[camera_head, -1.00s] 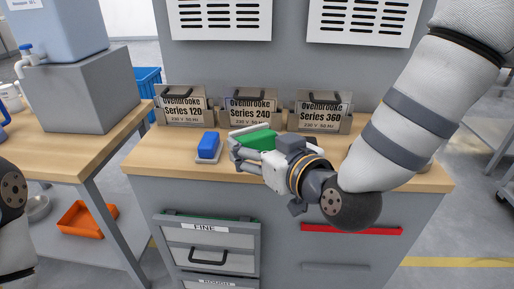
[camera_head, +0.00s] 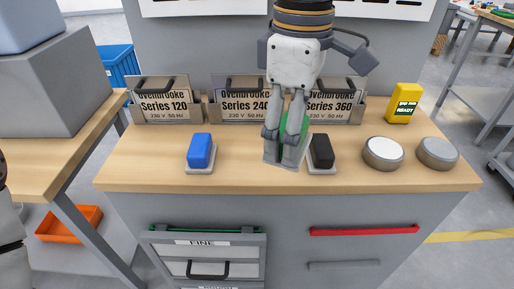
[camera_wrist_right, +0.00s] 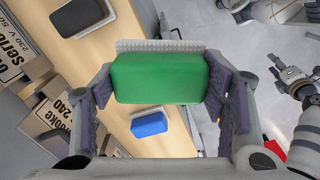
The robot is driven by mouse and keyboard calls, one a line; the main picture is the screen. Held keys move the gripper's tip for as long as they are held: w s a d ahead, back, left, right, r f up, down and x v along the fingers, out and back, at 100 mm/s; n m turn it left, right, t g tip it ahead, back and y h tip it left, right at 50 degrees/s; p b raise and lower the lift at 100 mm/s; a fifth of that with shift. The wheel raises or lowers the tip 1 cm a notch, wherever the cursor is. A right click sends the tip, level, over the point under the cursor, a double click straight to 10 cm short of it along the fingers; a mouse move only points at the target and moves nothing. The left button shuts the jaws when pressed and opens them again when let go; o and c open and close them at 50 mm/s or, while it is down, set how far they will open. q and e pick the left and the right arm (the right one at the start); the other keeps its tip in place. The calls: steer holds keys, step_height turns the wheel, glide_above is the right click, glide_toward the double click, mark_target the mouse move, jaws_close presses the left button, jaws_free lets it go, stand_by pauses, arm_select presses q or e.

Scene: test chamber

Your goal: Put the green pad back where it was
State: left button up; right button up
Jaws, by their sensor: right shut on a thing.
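The green pad (camera_wrist_right: 160,77) with a grey mesh backing is gripped between the fingers of my right gripper (camera_wrist_right: 166,95). In the head view, my right gripper (camera_head: 287,140) points down over the workbench, between the blue pad (camera_head: 200,152) and the black pad (camera_head: 321,152). The fingers partly cover the green pad (camera_head: 284,129) there. Blue bench top shows below it in neither view; in the wrist view the wooden top and the blue pad (camera_wrist_right: 149,124) lie beyond it. I cannot tell whether it touches the bench. My left gripper is out of view.
Open-topped Series 120 (camera_head: 162,104), Series 240 (camera_head: 240,107) and Series 360 (camera_head: 335,104) holders line the bench back. Two round pucks (camera_head: 383,152) and a yellow device (camera_head: 403,103) stand right. The bench front left of the blue pad is clear.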

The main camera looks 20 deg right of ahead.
steer(key=w+a+f, duration=0.1)
steer(key=w+f, duration=0.2)
steer(key=w, duration=0.3)
steer(key=b, duration=0.1)
glide_above(258, 160)
steer(key=f, duration=0.5)
steer(key=shift+s+f, duration=0.2)
steer(key=shift+s, duration=0.1)
steer(key=f, duration=0.3)
steer(key=shift+w+f, duration=0.2)
steer(key=shift+w, duration=0.05)
steer(key=shift+c, duration=0.5)
steer(key=o, duration=1.2)
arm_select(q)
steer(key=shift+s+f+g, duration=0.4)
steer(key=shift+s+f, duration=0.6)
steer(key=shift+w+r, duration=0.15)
arm_select(e)
step_height(258, 160, up, 12)
